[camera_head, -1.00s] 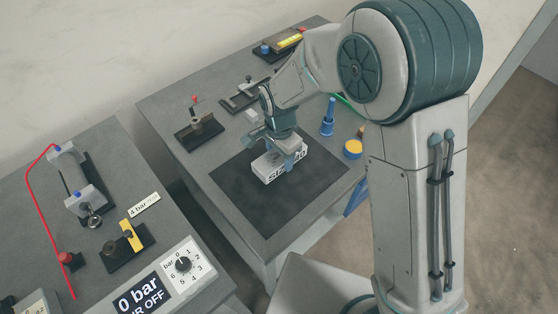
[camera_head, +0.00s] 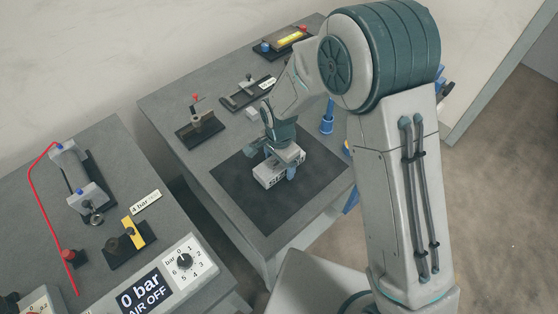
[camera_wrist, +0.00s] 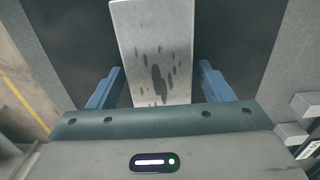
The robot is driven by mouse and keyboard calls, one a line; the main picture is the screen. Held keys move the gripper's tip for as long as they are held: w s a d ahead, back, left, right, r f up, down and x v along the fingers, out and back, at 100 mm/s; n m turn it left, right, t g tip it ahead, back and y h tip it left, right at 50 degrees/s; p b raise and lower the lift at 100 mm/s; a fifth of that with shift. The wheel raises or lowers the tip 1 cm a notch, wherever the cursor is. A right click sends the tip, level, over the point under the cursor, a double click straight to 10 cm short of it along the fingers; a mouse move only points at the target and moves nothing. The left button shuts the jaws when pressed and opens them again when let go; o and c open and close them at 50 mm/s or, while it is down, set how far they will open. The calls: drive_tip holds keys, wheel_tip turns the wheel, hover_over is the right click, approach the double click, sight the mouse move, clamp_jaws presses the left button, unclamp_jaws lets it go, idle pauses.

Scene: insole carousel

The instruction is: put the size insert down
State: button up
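The size insert (camera_head: 267,177) is a pale grey block with dark lettering on its side. It appears to rest on the dark mat (camera_head: 250,207) on the far table. My gripper (camera_head: 279,165) is directly over it, fingers pointing down, partly hiding its top. In the wrist view the insert's speckled face (camera_wrist: 158,45) lies between the two blue fingers of my gripper (camera_wrist: 160,68).
A clamp fixture with a red knob (camera_head: 198,125) stands left of the mat. A blue post (camera_head: 327,117) stands behind it to the right. The near-left table holds a pressure dial (camera_head: 184,262) and a "0 bar" display (camera_head: 143,294). The mat's front part is clear.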

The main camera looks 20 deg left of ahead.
drive_tip(key=shift+r, duration=0.1)
wheel_tip(320, 180, up, 12)
drive_tip(key=b, duration=0.1)
idle(0.6)
drive_tip(key=shift+r, duration=0.1)
drive_tip(key=d+r+n+t, duration=0.1)
drive_tip(key=d+r, duration=0.3)
drive_tip(key=d, duration=0.4)
drive_tip(key=d+r+n, duration=0.1)
drive_tip(key=d+r, duration=0.3)
drive_tip(key=d, duration=0.5)
drive_tip(key=s+d+r+n+t, duration=0.1)
drive_tip(key=s+d, duration=0.4)
drive_tip(key=d, duration=0.3)
drive_tip(key=s+d+r+n+t, duration=0.1)
drive_tip(key=s+d+r+n, duration=0.1)
drive_tip(key=s+d, duration=0.3)
drive_tip(key=d, duration=0.2)
drive_tip(key=shift+d+t, duration=0.3)
drive_tip(key=shift+d, duration=0.1)
drive_tip(key=shift+r, duration=0.1)
